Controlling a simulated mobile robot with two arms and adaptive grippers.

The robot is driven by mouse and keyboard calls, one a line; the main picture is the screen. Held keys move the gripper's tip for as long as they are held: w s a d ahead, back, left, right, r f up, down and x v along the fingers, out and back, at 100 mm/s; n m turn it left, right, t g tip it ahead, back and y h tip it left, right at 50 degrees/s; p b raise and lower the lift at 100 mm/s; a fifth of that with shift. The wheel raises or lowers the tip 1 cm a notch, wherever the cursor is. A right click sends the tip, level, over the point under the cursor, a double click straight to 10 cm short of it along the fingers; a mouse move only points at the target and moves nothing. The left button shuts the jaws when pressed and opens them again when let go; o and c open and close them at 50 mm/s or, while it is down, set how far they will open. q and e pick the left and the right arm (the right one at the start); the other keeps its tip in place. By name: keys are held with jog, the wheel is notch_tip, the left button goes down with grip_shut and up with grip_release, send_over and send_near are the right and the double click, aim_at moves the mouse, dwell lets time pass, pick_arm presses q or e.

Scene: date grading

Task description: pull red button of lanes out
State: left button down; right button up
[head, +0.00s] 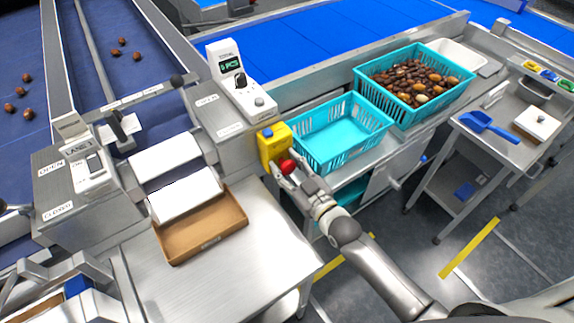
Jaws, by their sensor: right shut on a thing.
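The red button (287,166) sits on the front of a yellow box (268,147) at the end of the lane machine. My right gripper (288,174) is at the button, with its fingers shut around it. The fingers partly cover the button, so I cannot tell how far out it stands. My left gripper is not clearly in view.
An empty teal crate (340,133) stands right of the yellow box, and a teal crate full of dates (414,105) stands beyond it. A cardboard tray (203,236) lies on the steel table (250,266). A steel cart (488,140) with a blue scoop (487,126) stands at the right.

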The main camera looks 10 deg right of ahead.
grip_shut()
jog(key=shift+s+d+p, duration=0.15)
jog(key=shift+s+p, duration=0.3)
jog(key=shift+f, duration=0.1)
jog(key=o, duration=0.9)
grip_release()
jog(key=shift+w, duration=0.1)
